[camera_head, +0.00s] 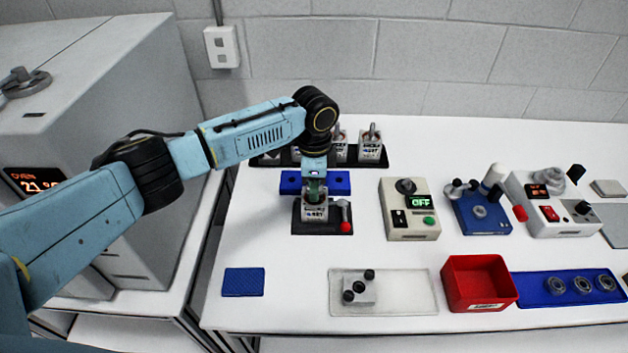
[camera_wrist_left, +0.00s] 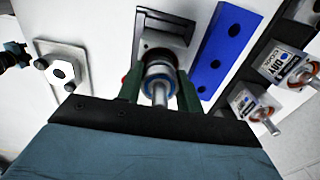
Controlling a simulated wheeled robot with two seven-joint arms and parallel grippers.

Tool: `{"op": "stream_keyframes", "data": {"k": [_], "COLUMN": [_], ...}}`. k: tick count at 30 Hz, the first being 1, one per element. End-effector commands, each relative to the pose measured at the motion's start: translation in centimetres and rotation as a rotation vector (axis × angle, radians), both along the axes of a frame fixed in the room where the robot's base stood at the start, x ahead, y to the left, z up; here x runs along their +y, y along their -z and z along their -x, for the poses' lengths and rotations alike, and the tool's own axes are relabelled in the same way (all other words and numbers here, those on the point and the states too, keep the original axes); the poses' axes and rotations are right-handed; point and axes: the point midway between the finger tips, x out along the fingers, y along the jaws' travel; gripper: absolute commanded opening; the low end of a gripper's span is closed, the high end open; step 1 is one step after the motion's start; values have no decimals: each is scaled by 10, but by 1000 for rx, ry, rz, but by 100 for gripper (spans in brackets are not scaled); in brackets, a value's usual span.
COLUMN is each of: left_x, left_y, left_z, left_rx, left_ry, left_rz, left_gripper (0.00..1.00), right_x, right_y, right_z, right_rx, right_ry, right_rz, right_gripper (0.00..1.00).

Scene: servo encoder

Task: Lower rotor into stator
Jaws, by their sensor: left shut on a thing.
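My left gripper (camera_head: 315,190) points down over the stator (camera_head: 315,212), a white labelled housing in a dark fixture (camera_head: 299,224) with a red-knobbed lever (camera_head: 345,222). In the left wrist view, its green fingers (camera_wrist_left: 160,94) are shut on the rotor (camera_wrist_left: 159,92), a metal shaft with a blue ring around it. The rotor lines up roughly over the fixture. The fingers and rotor hide the stator's opening, so I cannot tell how deep the rotor sits. My right gripper is not in view.
A blue block with holes (camera_head: 337,183) lies just behind the fixture. A black tray (camera_head: 375,160) with several motor units stands behind it. A grey control box (camera_head: 408,226) is to the right. A clear tray (camera_head: 410,293) and red bin (camera_head: 480,270) are in front.

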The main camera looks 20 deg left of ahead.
Motion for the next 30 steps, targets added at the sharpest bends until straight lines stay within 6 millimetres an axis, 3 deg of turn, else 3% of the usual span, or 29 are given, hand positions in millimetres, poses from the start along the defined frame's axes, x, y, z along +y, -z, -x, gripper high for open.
{"op": "stream_keyframes", "data": {"k": [30], "left_x": [-1], "left_y": [13], "left_z": [-1], "left_rx": [-2], "left_ry": [-1], "left_rz": [3], "left_gripper": [0], "right_x": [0], "right_y": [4], "right_z": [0], "right_rx": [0], "right_ry": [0], "right_rz": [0], "right_gripper": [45]}}
